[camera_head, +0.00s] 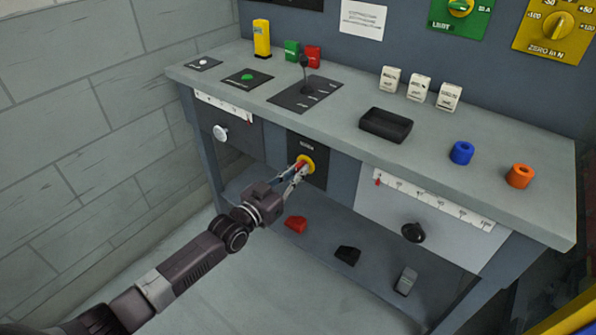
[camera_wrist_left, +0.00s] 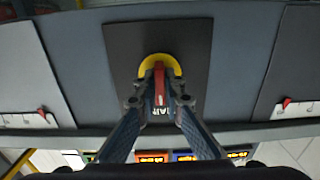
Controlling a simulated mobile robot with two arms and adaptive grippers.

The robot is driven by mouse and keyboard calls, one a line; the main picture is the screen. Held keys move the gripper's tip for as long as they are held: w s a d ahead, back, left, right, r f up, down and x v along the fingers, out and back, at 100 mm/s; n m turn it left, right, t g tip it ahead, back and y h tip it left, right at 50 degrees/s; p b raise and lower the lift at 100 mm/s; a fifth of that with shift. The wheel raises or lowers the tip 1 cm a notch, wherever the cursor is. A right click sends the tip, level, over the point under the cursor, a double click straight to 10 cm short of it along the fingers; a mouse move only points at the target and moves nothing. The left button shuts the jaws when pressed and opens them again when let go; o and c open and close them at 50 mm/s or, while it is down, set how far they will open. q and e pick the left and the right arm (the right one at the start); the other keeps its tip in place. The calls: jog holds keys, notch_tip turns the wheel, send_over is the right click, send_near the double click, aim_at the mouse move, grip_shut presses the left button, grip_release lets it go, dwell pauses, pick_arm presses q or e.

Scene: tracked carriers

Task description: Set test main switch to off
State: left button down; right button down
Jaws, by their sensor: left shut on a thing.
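The main switch (camera_head: 310,161) is a red handle on a yellow round plate, set in a dark panel on the front of the grey bench. In the left wrist view the red handle (camera_wrist_left: 159,84) stands in line with the picture's vertical, with the yellow plate (camera_wrist_left: 160,61) behind it. My left gripper (camera_head: 299,170) reaches up to the switch from the lower left. Its two fingertips (camera_wrist_left: 158,101) are closed on the sides of the red handle. The fingers partly cover the switch and its markings. My right gripper is not in view.
White scale panels with a white knob (camera_head: 220,132) and a black knob (camera_head: 413,232) flank the switch. The bench top (camera_head: 350,95) holds a black lever, a black tray (camera_head: 386,124) and blue and orange rings. Loose pieces lie on the lower shelf (camera_head: 325,238).

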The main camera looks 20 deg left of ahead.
pick_arm(q)
jog(key=c, duration=2)
grip_release()
jog(key=shift+f, duration=0.1)
jog(key=shift+c, duration=0.2)
jog(key=v, duration=1.2)
